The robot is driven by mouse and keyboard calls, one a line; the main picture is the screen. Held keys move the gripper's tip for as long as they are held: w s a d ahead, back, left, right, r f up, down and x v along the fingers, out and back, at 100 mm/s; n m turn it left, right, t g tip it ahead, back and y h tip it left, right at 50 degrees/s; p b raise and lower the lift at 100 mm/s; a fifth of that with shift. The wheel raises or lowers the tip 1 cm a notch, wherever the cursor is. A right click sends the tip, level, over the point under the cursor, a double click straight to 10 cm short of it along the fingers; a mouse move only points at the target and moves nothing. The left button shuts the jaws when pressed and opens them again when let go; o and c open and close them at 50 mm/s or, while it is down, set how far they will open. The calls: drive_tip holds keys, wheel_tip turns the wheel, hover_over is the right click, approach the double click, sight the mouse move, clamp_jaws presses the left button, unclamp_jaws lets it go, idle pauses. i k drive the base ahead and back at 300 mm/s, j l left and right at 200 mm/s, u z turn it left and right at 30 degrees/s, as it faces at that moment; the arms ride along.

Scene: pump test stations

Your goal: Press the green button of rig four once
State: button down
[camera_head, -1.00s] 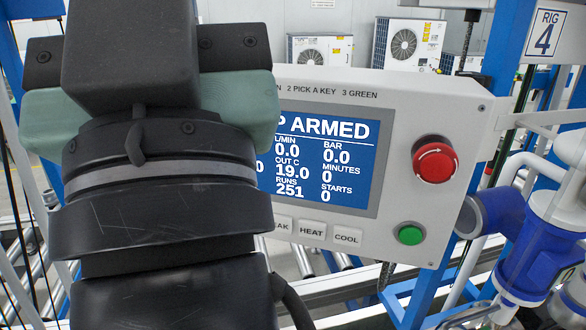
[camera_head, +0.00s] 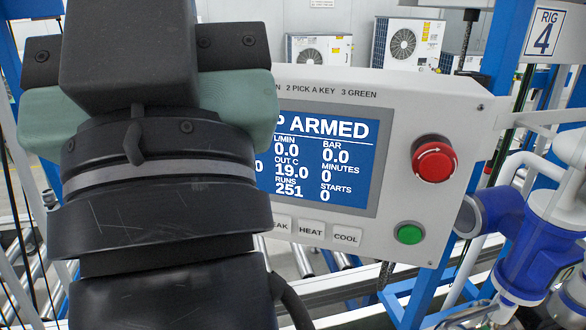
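The green button (camera_head: 409,233) is a round push button at the lower right of the grey control panel (camera_head: 440,120). The rig sign (camera_head: 544,31) at the upper right reads "RIG 4". The screen (camera_head: 330,150) is blue and its visible text reads "ARMED", with STARTS at 0. My arm and the back of my gripper fill the left of the view and cover the left part of the panel. The fingertips are hidden, so I cannot tell whether the gripper is open or shut. The green button is clear of my arm, to its right.
A red mushroom knob (camera_head: 434,159) sits above the green button. HEAT (camera_head: 311,229) and COOL (camera_head: 346,236) keys lie left of it, with another key partly covered. Blue and white pipework (camera_head: 530,250) stands right of the panel. Fan units (camera_head: 408,43) stand behind.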

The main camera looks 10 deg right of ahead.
sight(409, 234)
drive_tip(key=k+l, duration=0.3)
drive_tip(key=l, duration=0.15)
drive_tip(key=k+l, duration=0.3)
drive_tip(key=l, duration=0.15)
